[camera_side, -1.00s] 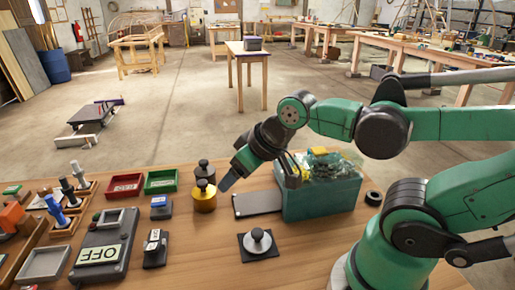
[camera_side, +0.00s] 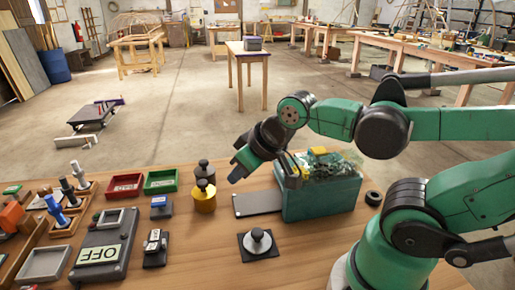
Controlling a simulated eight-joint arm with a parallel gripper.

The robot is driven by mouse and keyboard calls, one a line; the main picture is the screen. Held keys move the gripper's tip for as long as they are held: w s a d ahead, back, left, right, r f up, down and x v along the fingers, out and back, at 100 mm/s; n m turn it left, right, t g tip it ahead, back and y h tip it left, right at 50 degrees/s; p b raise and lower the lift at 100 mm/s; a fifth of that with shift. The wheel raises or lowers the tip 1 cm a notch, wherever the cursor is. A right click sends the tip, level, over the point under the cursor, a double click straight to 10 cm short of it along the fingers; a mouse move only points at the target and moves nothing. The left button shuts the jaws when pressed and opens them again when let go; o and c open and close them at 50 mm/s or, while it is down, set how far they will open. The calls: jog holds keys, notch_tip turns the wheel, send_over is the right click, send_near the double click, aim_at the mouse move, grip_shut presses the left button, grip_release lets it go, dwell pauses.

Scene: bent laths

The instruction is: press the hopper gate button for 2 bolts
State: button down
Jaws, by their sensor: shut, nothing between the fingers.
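My gripper (camera_side: 235,178) is shut and empty. It points down and left, just right of a yellow knobbed weight (camera_side: 204,199), with a small gap between them in the picture. A teal box with a clear, cluttered top (camera_side: 322,196) stands to the right below my forearm and may be the hopper. A yellow piece (camera_side: 319,151) shows on its top. A flat grey plate (camera_side: 258,204) lies at its left side. A silver knob on a black square base (camera_side: 257,241) stands in front. I cannot tell which part is the gate button, and no loose bolts can be made out.
A dark knobbed weight (camera_side: 204,172) stands behind the yellow one. Red (camera_side: 124,186) and green (camera_side: 161,182) trays lie to the left. A black ring (camera_side: 374,198) lies right of the teal box.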

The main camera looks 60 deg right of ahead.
dwell(0.9)
jog(key=s+d+r+m+h, duration=0.3)
jog(key=d+r+m, duration=0.1)
jog(key=d+m, duration=0.4)
jog(key=s+d+r+m+h, duration=0.2)
jog(key=s+d+r+m, duration=0.2)
jog(key=d+m, duration=0.5)
jog(key=d, duration=0.4)
jog(key=shift+s+r+h, duration=0.2)
jog(key=shift+h, duration=0.2)
jog(key=shift+f, duration=4.45)
jog(key=shift+f, duration=0.1)
jog(key=shift+f, duration=0.3)
